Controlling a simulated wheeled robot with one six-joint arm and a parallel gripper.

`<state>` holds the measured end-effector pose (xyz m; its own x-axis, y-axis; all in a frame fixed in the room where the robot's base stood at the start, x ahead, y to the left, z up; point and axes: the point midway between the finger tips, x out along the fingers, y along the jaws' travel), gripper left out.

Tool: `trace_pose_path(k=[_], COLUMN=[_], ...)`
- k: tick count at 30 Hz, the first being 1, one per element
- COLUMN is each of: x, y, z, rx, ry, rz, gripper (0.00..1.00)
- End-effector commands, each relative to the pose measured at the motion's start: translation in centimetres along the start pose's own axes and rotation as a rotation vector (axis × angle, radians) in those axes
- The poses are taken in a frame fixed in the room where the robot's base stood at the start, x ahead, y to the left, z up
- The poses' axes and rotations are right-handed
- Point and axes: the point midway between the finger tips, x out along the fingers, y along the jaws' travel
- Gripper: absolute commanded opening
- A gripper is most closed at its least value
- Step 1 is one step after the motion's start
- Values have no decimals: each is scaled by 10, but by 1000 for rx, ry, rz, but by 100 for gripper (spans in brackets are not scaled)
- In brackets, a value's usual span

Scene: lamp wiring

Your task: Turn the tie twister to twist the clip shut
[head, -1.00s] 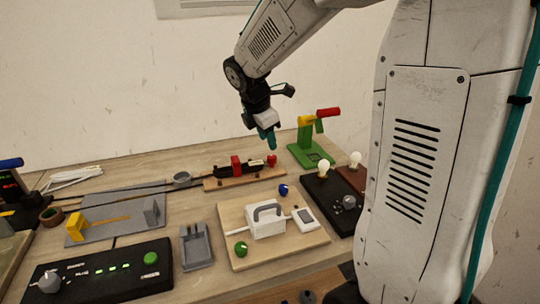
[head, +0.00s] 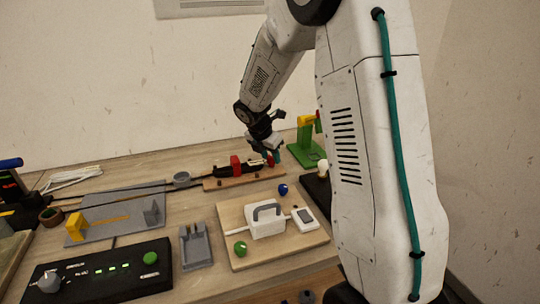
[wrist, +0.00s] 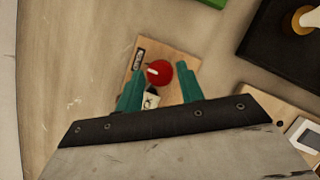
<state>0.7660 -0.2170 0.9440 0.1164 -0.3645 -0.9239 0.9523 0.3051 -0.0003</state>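The tie twister is a wooden strip (head: 215,183) with a red clamp (head: 235,166), a black body and a red knob (head: 271,158) at its right end. In the wrist view the red knob (wrist: 159,73) bears a pale pointer mark and lies between and just beyond my gripper's two teal fingers. My gripper (wrist: 160,80) is open, with a wide gap on both sides of the knob, and no contact shows. In the head view my gripper (head: 272,155) is at the knob end of the strip and partly covers it. The clip itself is not clear.
A green stand (head: 308,148) is close on the right, partly behind my arm. A wooden board (head: 235,215) with a white box (head: 266,224) is in front. A grey plate (head: 110,225) lies to the left, with dark cables running to the strip.

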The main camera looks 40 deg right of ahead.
Motion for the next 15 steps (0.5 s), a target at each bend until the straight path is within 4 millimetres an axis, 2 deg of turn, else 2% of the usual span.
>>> trace_pose_path(k=[6, 7, 10, 15], x=[1, 1, 0, 0], y=[0, 0, 0, 0], z=[0, 0, 0, 0], rx=[1, 1, 1, 2], ry=[0, 0, 0, 0], rz=[0, 0, 0, 0], gripper=[38, 35, 7, 6])
